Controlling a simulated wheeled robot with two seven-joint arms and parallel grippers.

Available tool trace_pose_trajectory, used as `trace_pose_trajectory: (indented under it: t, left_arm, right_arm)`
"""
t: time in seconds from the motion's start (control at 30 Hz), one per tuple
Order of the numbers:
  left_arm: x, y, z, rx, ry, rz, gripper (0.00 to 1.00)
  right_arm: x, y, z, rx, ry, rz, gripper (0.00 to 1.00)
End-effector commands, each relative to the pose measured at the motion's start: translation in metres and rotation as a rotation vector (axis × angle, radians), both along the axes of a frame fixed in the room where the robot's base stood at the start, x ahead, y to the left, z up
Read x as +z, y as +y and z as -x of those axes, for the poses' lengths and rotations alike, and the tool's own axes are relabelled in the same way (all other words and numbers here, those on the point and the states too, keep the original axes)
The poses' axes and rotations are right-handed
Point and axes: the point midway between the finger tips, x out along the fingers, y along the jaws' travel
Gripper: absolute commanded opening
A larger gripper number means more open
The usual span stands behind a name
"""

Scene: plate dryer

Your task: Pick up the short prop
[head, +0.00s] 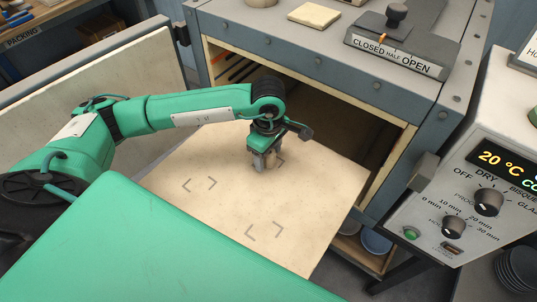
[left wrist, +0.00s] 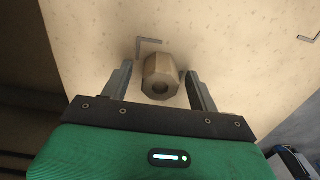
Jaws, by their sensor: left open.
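The gripper is open and holds nothing. My right gripper is not in view.
The pale board (head: 222,222) with corner marks lies in front of the open dryer chamber (head: 335,120). A control panel (head: 488,165) with dials stands at the right. A lever plate (head: 400,45) and a small tile (head: 314,14) are on top of the dryer.

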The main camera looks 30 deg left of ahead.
Motion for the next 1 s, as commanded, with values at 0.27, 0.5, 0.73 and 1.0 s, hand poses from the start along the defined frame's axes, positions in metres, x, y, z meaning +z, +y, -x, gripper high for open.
trace_pose_trajectory:
  t: [0.27, 0.5, 0.73, 1.0]
  left_arm:
    - [-0.006, 0.000, 0.000, 0.000, -0.001, 0.001, 0.61]
    - [-0.006, 0.000, 0.000, 0.000, -0.001, 0.001, 0.20]
    - [-0.006, 0.000, 0.000, 0.000, -0.002, 0.001, 0.10]
    - [0.006, 0.000, -0.001, 0.000, -0.003, 0.001, 0.10]
  right_arm:
    - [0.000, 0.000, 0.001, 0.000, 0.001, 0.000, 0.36]
    - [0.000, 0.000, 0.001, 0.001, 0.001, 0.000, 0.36]
    - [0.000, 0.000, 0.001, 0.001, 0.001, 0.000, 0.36]
    - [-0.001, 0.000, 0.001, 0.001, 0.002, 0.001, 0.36]
